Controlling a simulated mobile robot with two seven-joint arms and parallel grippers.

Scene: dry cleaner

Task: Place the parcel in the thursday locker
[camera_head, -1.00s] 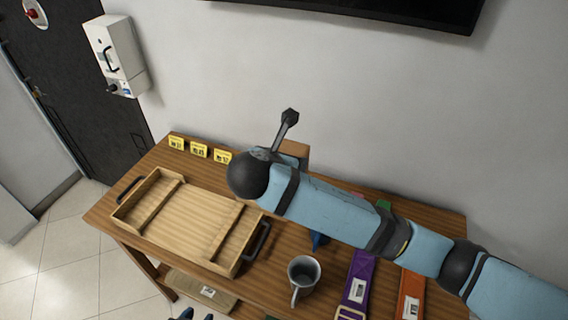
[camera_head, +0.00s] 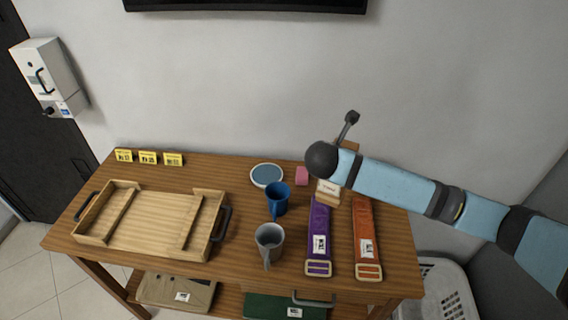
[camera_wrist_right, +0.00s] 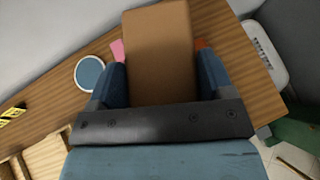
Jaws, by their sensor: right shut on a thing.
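The parcel (camera_wrist_right: 160,50) is a plain brown box. In the right wrist view it sits between the two blue fingers of my right gripper (camera_wrist_right: 161,80), which is shut on it. In the head view a small piece of the parcel with a white label (camera_head: 328,190) shows below the end of my right arm, above the back right of the table; the arm hides most of it and the gripper. My left gripper is not in view. No locker shows in these frames.
The wooden table (camera_head: 150,265) carries a wooden tray (camera_head: 150,222), a blue mug (camera_head: 277,198), a grey mug (camera_head: 269,240), a purple strap (camera_head: 319,225), an orange strap (camera_head: 364,230), a round blue-topped dish (camera_head: 266,175) and yellow tags (camera_head: 148,157). A white basket (camera_head: 445,285) stands right of the table.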

